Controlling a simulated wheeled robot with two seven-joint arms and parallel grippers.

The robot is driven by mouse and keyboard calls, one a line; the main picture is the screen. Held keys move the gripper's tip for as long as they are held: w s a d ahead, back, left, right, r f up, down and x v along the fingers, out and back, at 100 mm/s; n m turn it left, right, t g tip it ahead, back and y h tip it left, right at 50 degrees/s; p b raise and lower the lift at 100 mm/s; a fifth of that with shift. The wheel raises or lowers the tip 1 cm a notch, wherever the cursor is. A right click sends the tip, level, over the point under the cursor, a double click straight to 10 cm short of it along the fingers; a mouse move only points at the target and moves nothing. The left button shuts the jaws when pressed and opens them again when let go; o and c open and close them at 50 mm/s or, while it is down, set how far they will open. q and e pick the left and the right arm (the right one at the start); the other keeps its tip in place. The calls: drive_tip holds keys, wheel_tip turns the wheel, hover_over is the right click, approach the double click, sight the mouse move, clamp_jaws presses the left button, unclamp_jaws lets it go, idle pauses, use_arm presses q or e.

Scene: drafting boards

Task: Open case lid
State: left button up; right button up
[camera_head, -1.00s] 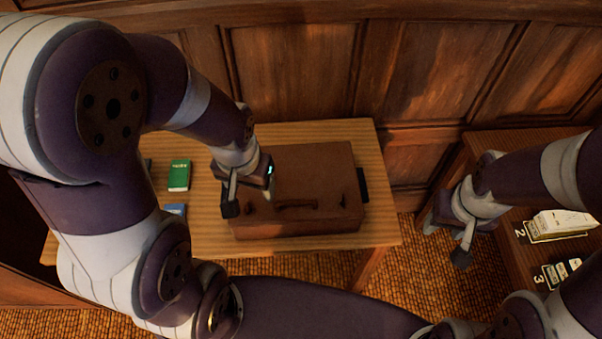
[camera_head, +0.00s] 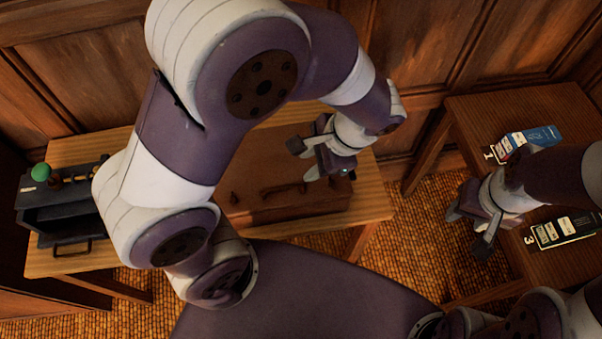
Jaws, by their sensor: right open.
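The brown case (camera_head: 240,200) lies on the wooden table, with its handle (camera_head: 284,188) on the near side. Its lid looks shut, and my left arm hides much of its left and back parts. My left gripper (camera_head: 304,160) is above the right part of the case, its fingers apart with nothing seen between them. I cannot tell whether it touches the case. My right gripper (camera_head: 467,228) is open and empty, beside the right-hand table and away from the case.
A dark box (camera_head: 62,218) with a green ball (camera_head: 40,172) stands at the left of the wooden table (camera_head: 370,205). The right-hand table (camera_head: 472,125) bears a blue and white pack (camera_head: 528,140) and a dark pack (camera_head: 565,230) beside number labels. A panelled wall stands behind.

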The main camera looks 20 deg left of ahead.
sight(280, 187)
use_arm(q)
drive_tip(key=x, duration=0.4)
drive_tip(key=b+x, duration=0.1)
drive_tip(key=x, duration=0.3)
drive_tip(key=b+x, duration=0.1)
drive_tip(key=x, duration=0.3)
drive_tip(key=shift+s+a+r, duration=0.15)
drive_tip(key=shift+s+a, duration=0.05)
drive_tip(key=shift+s, duration=0.2)
drive_tip(key=shift+s+a+f, duration=0.1)
drive_tip(key=shift+a+f, duration=0.05)
drive_tip(key=shift+f, duration=0.15)
clamp_jaws()
